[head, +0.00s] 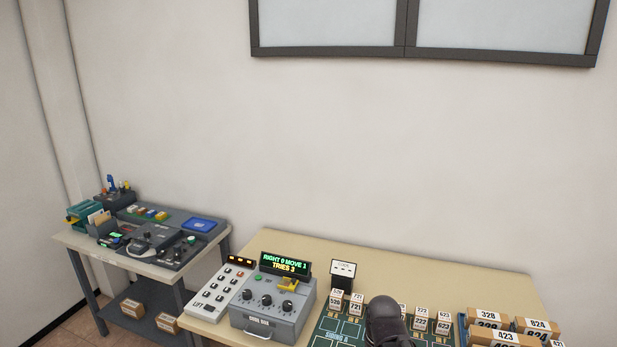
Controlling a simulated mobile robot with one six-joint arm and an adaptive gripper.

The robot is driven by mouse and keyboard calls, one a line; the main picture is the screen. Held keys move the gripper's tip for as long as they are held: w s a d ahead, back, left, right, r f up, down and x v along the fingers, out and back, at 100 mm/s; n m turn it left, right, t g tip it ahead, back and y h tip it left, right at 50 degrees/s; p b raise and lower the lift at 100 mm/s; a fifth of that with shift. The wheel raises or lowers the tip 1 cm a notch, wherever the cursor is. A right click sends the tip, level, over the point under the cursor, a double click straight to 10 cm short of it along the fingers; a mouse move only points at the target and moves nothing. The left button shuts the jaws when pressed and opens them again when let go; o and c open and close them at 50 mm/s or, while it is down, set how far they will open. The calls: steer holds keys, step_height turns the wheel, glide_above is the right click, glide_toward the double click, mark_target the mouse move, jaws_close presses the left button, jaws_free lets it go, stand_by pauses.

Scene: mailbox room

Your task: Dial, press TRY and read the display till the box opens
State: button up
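The grey dial box (270,308) stands on the front table, with three black knobs (265,300) and a handle on its front. The display (285,265) on it reads RIGHT 0 MOVE, then a digit too small to be sure of, and TRIES 3 below. A green button (258,278) and a yellow piece (288,284) sit on its top; I cannot read any TRY label. The lid looks shut. The dark end of my gripper (385,322) is at the bottom, right of the box and apart from it. Its fingers are hidden.
A green board (345,328) with small numbered cartons lies to the right, and larger cartons (488,318) are at the far right. A small white sign (343,270) stands behind. A side table (75,241) holds other devices.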

jaws_close()
stand_by(1.1)
